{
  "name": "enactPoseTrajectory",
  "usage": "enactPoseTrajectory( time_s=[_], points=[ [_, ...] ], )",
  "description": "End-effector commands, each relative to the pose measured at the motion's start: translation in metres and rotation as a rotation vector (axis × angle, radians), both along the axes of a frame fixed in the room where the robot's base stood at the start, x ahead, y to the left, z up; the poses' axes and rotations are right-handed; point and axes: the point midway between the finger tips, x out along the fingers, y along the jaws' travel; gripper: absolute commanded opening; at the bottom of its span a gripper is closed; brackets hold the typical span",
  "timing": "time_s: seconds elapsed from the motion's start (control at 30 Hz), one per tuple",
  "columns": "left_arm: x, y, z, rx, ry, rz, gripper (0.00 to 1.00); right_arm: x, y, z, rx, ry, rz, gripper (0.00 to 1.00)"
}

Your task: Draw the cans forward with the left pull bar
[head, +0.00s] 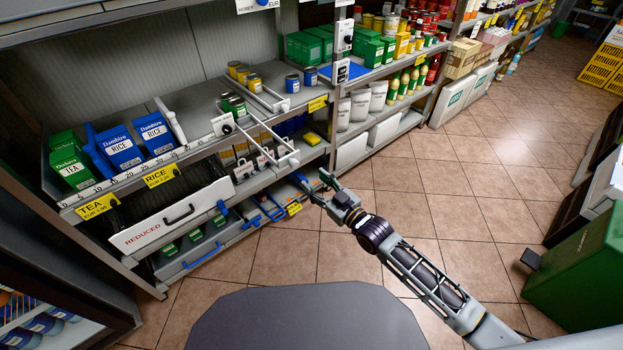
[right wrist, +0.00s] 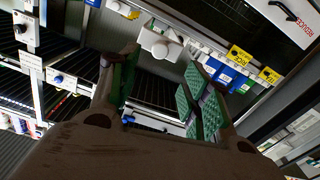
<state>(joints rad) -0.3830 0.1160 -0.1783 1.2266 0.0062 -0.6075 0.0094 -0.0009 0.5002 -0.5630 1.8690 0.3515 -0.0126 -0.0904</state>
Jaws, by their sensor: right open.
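Two white pull bars reach forward over the shelf in the head view. The left pull bar (head: 288,159) sticks out past the shelf's front edge. The other bar (head: 281,105) lies farther back to its right. Green cans (head: 233,105) stand near the back of the left bar's rods. Yellow cans (head: 254,83) and blue cans (head: 292,84) stand farther right. My right gripper (head: 328,184) is open and empty, out in front of the shelf and to the right of the left bar's end. The right wrist view shows its two green-padded fingers (right wrist: 163,98) apart. My left gripper is out of view.
Blue RICE packs (head: 119,147) and green TEA boxes (head: 72,165) stand on the left of the shelf. A white REDUCED drawer front (head: 170,217) is below them. The tiled floor (head: 400,190) right of the shelf is clear. A green bin (head: 580,265) stands at the right.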

Motion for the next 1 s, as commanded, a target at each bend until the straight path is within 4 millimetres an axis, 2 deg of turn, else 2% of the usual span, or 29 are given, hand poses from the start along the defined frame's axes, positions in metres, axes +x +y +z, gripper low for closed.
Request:
enactPoseTrajectory(
  time_s=[0.3, 1.0],
  points=[
    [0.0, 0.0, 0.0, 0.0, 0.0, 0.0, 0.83, -0.016, -0.012, 0.0, -0.001, -0.001, 0.0, 0.48],
    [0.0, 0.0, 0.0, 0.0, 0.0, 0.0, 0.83, -0.017, -0.013, 0.0, 0.003, 0.003, 0.0, 0.48]
  ],
)
